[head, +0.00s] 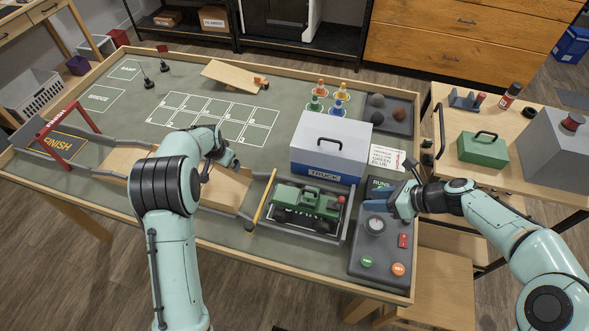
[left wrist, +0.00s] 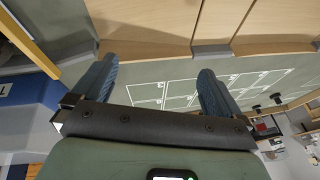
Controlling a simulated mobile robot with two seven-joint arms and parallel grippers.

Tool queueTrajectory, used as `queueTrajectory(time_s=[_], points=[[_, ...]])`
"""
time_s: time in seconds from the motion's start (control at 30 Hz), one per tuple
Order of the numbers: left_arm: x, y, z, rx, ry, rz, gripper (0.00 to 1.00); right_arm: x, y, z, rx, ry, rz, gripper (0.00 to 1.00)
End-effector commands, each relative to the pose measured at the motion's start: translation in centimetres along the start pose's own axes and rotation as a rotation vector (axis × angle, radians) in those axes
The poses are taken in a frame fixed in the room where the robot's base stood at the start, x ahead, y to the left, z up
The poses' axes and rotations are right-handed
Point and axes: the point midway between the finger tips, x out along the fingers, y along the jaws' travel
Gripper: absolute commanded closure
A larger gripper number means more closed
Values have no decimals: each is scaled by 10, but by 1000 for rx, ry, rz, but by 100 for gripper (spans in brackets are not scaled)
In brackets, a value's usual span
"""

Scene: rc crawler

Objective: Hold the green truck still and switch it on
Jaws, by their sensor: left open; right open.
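The green truck (head: 306,203) with dark wheels sits in a grey tray (head: 345,231) at the table's front, with a small red part (head: 341,200) at its right end. My right gripper (head: 372,206) is open just right of the truck, above the control panel, and apart from the truck. My left gripper (head: 222,161) is left of the truck above the wooden ramp area; its fingers are partly hidden in the head view. In the left wrist view my left gripper (left wrist: 157,78) is open with nothing between its fingers.
A yellow bar (head: 262,200) stands at the tray's left edge. The blue-and-white TRUCK box (head: 330,148) is behind the truck. The control panel (head: 378,250) with knob and buttons is at right. Colored cones (head: 337,107) stand behind the box. The white-grid mat area is clear.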

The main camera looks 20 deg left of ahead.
Motion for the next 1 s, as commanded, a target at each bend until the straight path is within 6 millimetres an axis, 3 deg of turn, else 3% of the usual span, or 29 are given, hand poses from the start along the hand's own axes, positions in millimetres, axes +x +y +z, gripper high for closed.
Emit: queueTrajectory(time_s=[0.03, 0.2, 0.3, 0.43, 0.6, 0.7, 0.87, 1.0], points=[[-8, 29, -14, 113, -8, 53, 0, 0, 0, 0, 0, 0, 0, 57], [-46, 120, -41, 532, -49, 209, 0, 0, 0, 0, 0, 0, 0, 57], [-76, 167, -48, 786, -67, 283, 0, 0, 0, 0, 0, 0, 0, 57], [-113, 212, -51, 1072, -86, 350, 0, 0, 0, 0, 0, 0, 0, 57], [-146, 243, -50, 1310, -104, 394, 0, 0, 0, 0, 0, 0, 0, 57], [-153, 250, -48, 1371, -110, 403, 0, 0, 0, 0, 0, 0, 0, 57], [-142, 254, -43, 1389, -116, 409, 0, 0, 0, 0, 0, 0, 0, 57], [-120, 259, -35, 1386, -118, 409, 0, 0, 0, 0, 0, 0, 0, 57]])
